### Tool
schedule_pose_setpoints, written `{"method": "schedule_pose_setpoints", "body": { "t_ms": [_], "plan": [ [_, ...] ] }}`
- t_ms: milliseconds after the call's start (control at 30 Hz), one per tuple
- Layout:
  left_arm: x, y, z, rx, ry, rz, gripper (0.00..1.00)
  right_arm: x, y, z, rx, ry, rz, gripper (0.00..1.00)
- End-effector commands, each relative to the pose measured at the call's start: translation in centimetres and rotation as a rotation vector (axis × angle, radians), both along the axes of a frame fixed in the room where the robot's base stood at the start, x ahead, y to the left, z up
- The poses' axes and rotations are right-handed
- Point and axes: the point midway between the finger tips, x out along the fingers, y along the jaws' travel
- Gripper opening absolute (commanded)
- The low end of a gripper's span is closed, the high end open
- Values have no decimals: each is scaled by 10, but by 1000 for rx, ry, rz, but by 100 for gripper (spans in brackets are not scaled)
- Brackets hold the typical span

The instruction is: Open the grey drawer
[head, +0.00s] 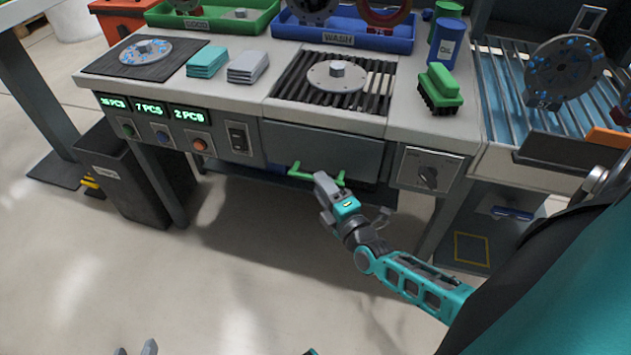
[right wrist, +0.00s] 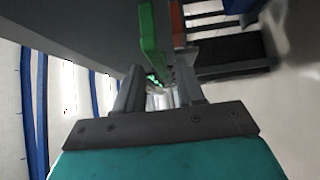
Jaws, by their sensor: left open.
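The grey drawer (head: 325,148) is set in the front of the workbench, under the grate. Its front looks flush with the bench, so it appears shut. A green bar handle (head: 300,172) runs along its lower edge. My right gripper (head: 322,180) is at the handle and hides its middle. In the right wrist view, the green handle (right wrist: 150,42) shows between my right fingers (right wrist: 160,85), which stand apart with a gap; contact cannot be told. Only the fingertips of my left gripper (head: 136,350) show, apart and empty, at the bottom edge of the head view, far from the drawer.
A panel with a rotary switch (head: 428,170) is right of the drawer; buttons and displays (head: 150,108) are left. A dark bin (head: 125,175) stands by the left bench leg. A green brush (head: 440,88) lies on the bench top. The floor in front is clear.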

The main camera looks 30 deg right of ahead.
Motion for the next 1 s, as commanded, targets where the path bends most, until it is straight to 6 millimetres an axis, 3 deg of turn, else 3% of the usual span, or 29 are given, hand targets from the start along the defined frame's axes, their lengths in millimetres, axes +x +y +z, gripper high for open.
{"method": "schedule_pose_setpoints", "body": {
  "t_ms": [200, 600, 1000],
  "plan": [
    [-2, 0, -12, 1, 6, 0, 43, 28, -2, -1, -2, 0, 1, 38],
    [-2, 2, -13, 7, 5, -3, 43, 35, -3, 0, 0, 1, 1, 38],
    [-2, 4, -13, 12, 5, -5, 43, 35, -3, 0, 0, 1, 1, 0]
  ]
}}
